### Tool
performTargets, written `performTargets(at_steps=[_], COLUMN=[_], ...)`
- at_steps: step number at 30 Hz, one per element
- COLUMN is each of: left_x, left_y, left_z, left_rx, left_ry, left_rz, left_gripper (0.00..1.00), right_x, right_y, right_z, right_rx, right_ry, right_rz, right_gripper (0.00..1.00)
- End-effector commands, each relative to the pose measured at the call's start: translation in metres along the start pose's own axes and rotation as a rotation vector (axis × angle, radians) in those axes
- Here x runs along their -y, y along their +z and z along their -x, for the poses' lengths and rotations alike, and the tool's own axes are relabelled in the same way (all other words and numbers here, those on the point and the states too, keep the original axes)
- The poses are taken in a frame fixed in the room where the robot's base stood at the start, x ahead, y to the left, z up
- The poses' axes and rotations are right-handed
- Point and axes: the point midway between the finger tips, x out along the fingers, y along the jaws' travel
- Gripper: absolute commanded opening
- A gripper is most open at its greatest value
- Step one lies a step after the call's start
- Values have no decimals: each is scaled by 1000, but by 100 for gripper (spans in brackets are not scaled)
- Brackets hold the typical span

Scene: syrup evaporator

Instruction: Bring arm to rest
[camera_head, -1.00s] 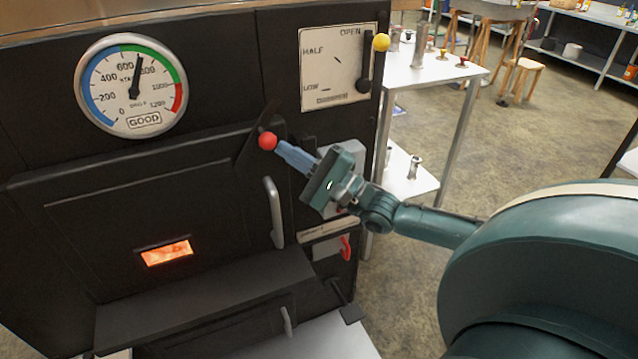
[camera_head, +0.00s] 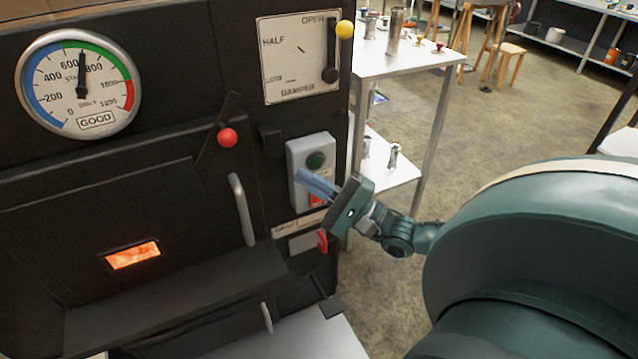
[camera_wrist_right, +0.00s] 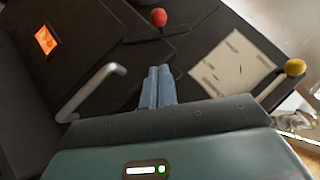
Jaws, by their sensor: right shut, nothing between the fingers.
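My right gripper (camera_head: 302,178) is shut and empty. In the head view its blue fingers point left, in front of the grey switch box (camera_head: 298,155) with a green button and a red one, and partly hide the box. I cannot tell how far it is from the box. The red-knobbed lever (camera_head: 227,138) is to the upper left, apart from the fingers. In the right wrist view the shut fingers (camera_wrist_right: 158,70) point up toward the red knob (camera_wrist_right: 158,17), with a gap between. My left gripper is not in view.
The black evaporator front carries a gauge (camera_head: 78,85), a door handle (camera_head: 242,210), a glowing window (camera_head: 132,256) and a damper lever with a yellow knob (camera_head: 345,29). A red hook-like part (camera_head: 322,241) is below the box. A white table (camera_head: 430,62) stands behind right, with open floor around.

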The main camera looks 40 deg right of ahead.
Motion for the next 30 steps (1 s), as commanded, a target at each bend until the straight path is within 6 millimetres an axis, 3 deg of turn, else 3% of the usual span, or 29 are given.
performTargets(at_steps=[6,24,27,30], left_x=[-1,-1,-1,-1], left_y=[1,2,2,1], left_z=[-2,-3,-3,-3], left_rx=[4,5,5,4], left_ry=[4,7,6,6], left_rz=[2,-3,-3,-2], left_gripper=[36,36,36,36], right_x=[-1,-1,-12,-39], right_y=[0,0,8,26], right_z=[16,16,19,25], right_rx=[0,0,-8,-24], right_ry=[1,1,20,73], right_rz=[1,3,42,164], right_gripper=[0,0,0,0])
